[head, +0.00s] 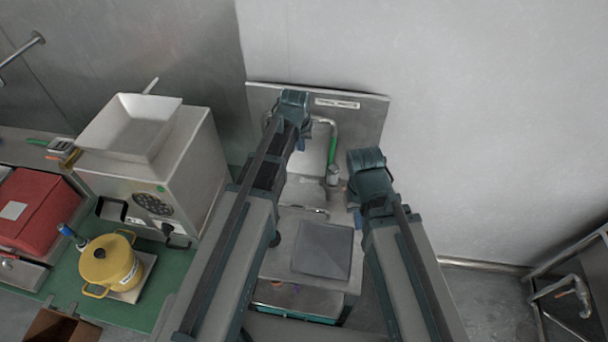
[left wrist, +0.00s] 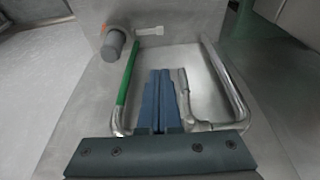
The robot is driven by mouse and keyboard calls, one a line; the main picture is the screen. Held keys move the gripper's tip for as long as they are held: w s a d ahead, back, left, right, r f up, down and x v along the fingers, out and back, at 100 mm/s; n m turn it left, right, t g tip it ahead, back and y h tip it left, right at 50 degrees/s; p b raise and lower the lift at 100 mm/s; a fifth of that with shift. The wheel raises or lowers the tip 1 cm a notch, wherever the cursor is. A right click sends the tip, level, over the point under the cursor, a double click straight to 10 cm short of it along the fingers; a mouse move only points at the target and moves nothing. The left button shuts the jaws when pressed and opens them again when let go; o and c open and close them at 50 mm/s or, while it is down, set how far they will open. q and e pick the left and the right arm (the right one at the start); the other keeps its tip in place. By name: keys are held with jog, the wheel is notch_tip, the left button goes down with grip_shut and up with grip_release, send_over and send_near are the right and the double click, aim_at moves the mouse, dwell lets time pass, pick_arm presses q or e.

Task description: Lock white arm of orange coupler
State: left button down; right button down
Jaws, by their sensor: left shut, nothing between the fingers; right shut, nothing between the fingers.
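My right gripper (head: 370,175) is shut and empty to the right of the machine. The coupler is too small to make out in the head view.
A bent metal tube with a green sleeve (left wrist: 129,73) runs close left of my left fingers; another bent tube (left wrist: 226,83) is on the right. In the head view a white grinder (head: 150,150) and yellow pot (head: 108,258) stand on the left counter.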

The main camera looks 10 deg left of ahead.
pick_arm(q)
jog(key=shift+s+b+x, duration=0.2)
jog(key=shift+b+x, duration=0.55)
jog(key=shift+x, duration=0.15)
jog(key=shift+s+b+x, duration=0.15)
jog(key=shift+b+x, duration=0.55)
jog(key=shift+x, duration=0.15)
jog(key=shift+s+b+x, duration=0.2)
jog(key=shift+b+x, duration=0.55)
jog(key=shift+x, duration=0.15)
jog(key=shift+f, duration=0.2)
jog(key=b, duration=1.2)
send_near(303, 178)
jog(key=x, duration=0.5)
jog(key=shift+w+d+f, duration=0.1)
jog(key=shift+w, duration=0.1)
jog(key=shift+f+b, duration=0.7)
jog(key=shift+b, duration=0.1)
jog(key=shift+r, duration=0.1)
